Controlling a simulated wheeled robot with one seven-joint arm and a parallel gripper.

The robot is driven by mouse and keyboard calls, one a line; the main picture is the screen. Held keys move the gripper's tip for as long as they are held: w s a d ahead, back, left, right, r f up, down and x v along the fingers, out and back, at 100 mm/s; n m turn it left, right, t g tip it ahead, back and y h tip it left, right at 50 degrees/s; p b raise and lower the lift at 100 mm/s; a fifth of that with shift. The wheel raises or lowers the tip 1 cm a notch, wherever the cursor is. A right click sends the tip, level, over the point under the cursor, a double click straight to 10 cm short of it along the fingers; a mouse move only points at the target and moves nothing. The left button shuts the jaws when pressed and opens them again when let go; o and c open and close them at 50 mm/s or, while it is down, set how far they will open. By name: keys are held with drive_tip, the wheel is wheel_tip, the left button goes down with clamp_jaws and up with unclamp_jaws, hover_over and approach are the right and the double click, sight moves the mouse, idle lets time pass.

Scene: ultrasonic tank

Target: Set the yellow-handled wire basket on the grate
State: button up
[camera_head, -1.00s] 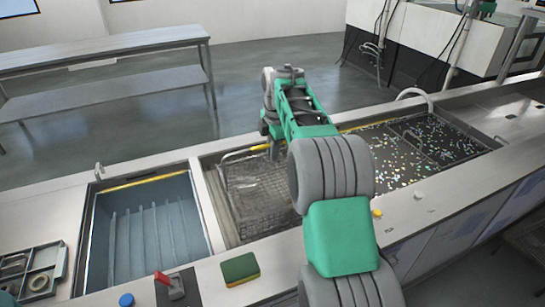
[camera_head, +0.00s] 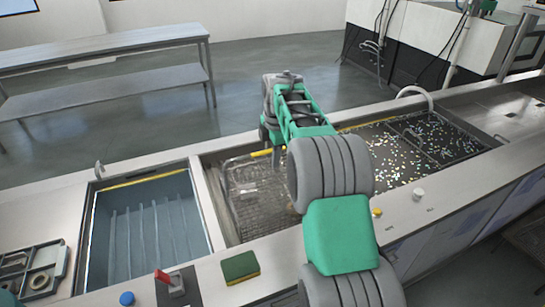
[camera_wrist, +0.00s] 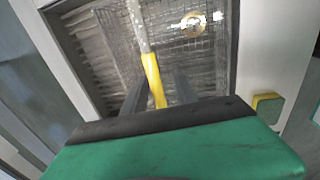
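The wire basket (camera_head: 255,193) sits low in the middle tank. Its mesh also shows in the wrist view (camera_wrist: 112,45), with a brass-coloured ring and a white piece inside. The yellow handle grip (camera_wrist: 153,80) lies between the fingers of my gripper (camera_wrist: 162,88), with a visible gap beside the right finger. The gripper looks open around the handle. In the head view a bit of the yellow grip (camera_head: 262,153) shows beside my arm, which hides the fingertips and the basket's right side. The grate under the basket is hard to make out.
A tank with glittering specks (camera_head: 425,140) is at right. A green-yellow sponge (camera_head: 240,268), a red-handled switch (camera_head: 170,283) and a blue cap (camera_head: 127,298) are on the front ledge. A grey tray (camera_head: 45,270) stands at far left.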

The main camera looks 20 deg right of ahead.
wheel_tip(320, 180, up, 11)
drive_tip(key=s, duration=0.2)
drive_tip(key=s+a+m+t, duration=0.1)
drive_tip(key=s+a+m, duration=0.7)
drive_tip(key=s+a, duration=0.2)
drive_tip(key=s+a+f+m, duration=0.1)
drive_tip(key=s+f+m, duration=0.4)
drive_tip(key=s, duration=0.3)
drive_tip(key=s+a+f+m+t, duration=0.1)
drive_tip(key=s+a+f+m, duration=0.1)
drive_tip(key=s+f+m, duration=0.2)
drive_tip(key=s+f, duration=0.1)
drive_tip(key=s, duration=0.2)
drive_tip(key=shift+s+a+m+p, duration=0.3)
drive_tip(key=shift+s+m+p, duration=0.05)
drive_tip(key=shift+s+m, duration=0.05)
